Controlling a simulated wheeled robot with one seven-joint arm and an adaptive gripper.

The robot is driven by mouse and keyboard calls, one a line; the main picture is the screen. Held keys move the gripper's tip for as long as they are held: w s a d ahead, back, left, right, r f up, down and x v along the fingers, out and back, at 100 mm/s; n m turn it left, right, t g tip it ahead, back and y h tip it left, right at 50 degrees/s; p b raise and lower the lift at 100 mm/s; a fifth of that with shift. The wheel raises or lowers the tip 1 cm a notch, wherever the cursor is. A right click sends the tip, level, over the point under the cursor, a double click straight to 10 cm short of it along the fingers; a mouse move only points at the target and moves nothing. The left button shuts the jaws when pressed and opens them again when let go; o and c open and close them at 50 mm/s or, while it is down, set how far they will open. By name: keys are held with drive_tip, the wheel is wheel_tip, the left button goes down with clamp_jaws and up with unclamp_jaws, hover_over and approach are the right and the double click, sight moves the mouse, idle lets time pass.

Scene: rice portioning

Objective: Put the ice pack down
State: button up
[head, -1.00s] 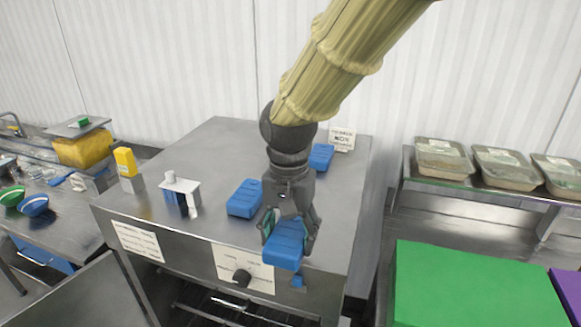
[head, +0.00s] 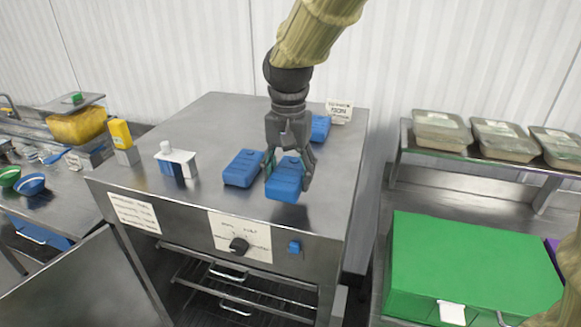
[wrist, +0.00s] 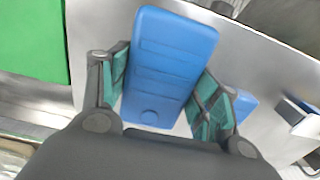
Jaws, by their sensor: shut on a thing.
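A blue ice pack (head: 284,181) is held between the fingers of my gripper (head: 289,165), over the front right part of the steel cabinet top (head: 225,122). In the wrist view the ice pack (wrist: 167,66) lies between the two green-padded fingers of my gripper (wrist: 166,95). I cannot tell whether its underside touches the steel. A second blue ice pack (head: 243,168) lies just left of it, and a third (head: 320,127) lies behind, near the sign.
A small white sign (head: 339,112) stands at the back right of the top. A white stand (head: 176,160) and a yellow-topped block (head: 122,140) are on the left. A green box (head: 470,262) is at the lower right; lidded trays (head: 441,131) sit on a shelf.

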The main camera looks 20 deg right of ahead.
sight(289, 157)
drive_tip(key=w+p, duration=0.1)
drive_tip(key=w, duration=0.1)
drive_tip(key=w+d, duration=0.1)
drive_tip(key=w, duration=0.1)
drive_tip(key=w+d+p, duration=0.1)
drive_tip(key=w, duration=0.1)
drive_tip(key=shift+f+p, duration=0.25)
drive_tip(key=shift+p, duration=0.1)
drive_tip(key=shift+w+d+f, duration=0.1)
drive_tip(key=shift+w+f, duration=0.1)
drive_tip(key=shift+w, duration=0.35)
drive_tip(key=shift+s+f+p, duration=0.1)
drive_tip(key=shift+f+p, duration=0.65)
drive_tip(key=shift+p, duration=0.2)
drive_tip(key=shift+f+p, duration=0.4)
drive_tip(key=shift+f, duration=0.55)
drive_tip(key=shift+f, duration=0.1)
drive_tip(key=shift+f, duration=0.1)
drive_tip(key=o, duration=1.2)
drive_tip(key=shift+o, duration=0.2)
